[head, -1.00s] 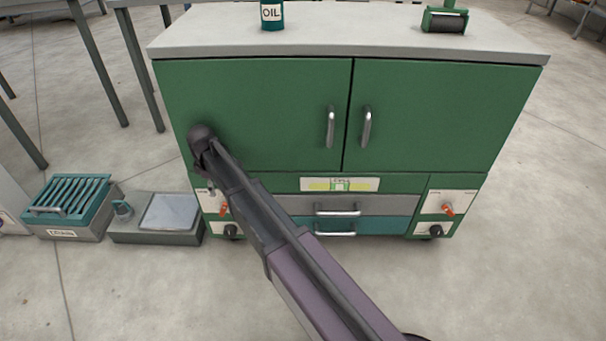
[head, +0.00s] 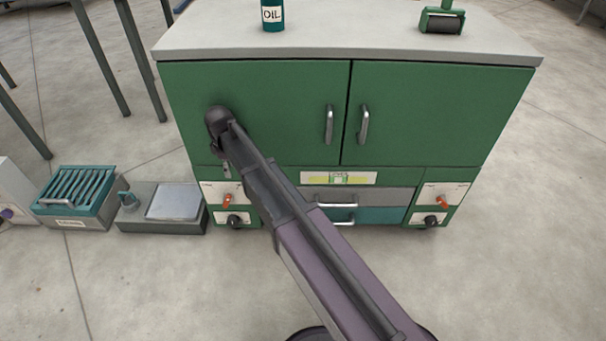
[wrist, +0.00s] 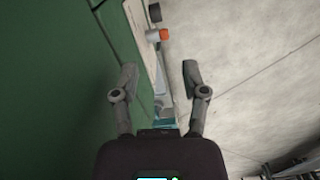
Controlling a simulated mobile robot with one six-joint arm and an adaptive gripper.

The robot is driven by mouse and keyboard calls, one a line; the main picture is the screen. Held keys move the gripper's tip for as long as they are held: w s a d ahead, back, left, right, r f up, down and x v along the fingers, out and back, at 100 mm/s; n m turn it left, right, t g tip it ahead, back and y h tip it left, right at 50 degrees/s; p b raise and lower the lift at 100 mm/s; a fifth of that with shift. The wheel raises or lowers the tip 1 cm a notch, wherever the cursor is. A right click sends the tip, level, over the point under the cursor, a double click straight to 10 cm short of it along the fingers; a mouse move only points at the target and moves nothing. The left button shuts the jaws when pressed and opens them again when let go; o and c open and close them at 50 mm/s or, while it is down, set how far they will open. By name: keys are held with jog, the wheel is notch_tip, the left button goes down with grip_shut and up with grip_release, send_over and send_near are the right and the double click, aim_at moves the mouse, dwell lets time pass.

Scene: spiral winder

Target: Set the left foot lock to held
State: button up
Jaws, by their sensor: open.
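The green cabinet's lower left corner has a small white panel with an orange-red control (head: 227,200) and, below it, a black knob (head: 234,221). Their labels are too small to read, so I cannot tell which one is the left foot lock or how it is set. In the wrist view the orange control (wrist: 158,34) and the black knob (wrist: 154,12) stand out from the cabinet side, beyond my fingertips. My gripper (wrist: 161,75) is open and empty, apart from both controls. In the head view my arm's end hangs before the left door, above the panel.
A matching right panel has an orange control (head: 443,202) and a black knob (head: 430,220). Drawers with silver handles (head: 338,205) lie between. A grey tray (head: 160,226) and a teal-topped drain box (head: 75,212) stand on the floor at left. The floor in front is clear.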

jog(key=s+d+r+m+p, duration=0.1)
jog(key=s+d+m, duration=0.3)
jog(key=d, duration=0.7)
jog(key=s+d+r+m+p, duration=0.1)
jog(key=s+d+m, duration=0.3)
jog(key=d, duration=0.7)
jog(key=shift+d+r+m+p, duration=0.15)
jog(key=shift+r+m+p, duration=0.2)
jog(key=shift+r+m, duration=0.1)
jog(key=shift+s+d, duration=0.1)
jog(key=s+d+r+m+p, duration=0.2)
jog(key=s+d+m, duration=0.4)
jog(key=s+d, duration=0.3)
jog(key=d, duration=0.3)
jog(key=shift+s+m, duration=0.1)
jog(key=shift+m, duration=0.15)
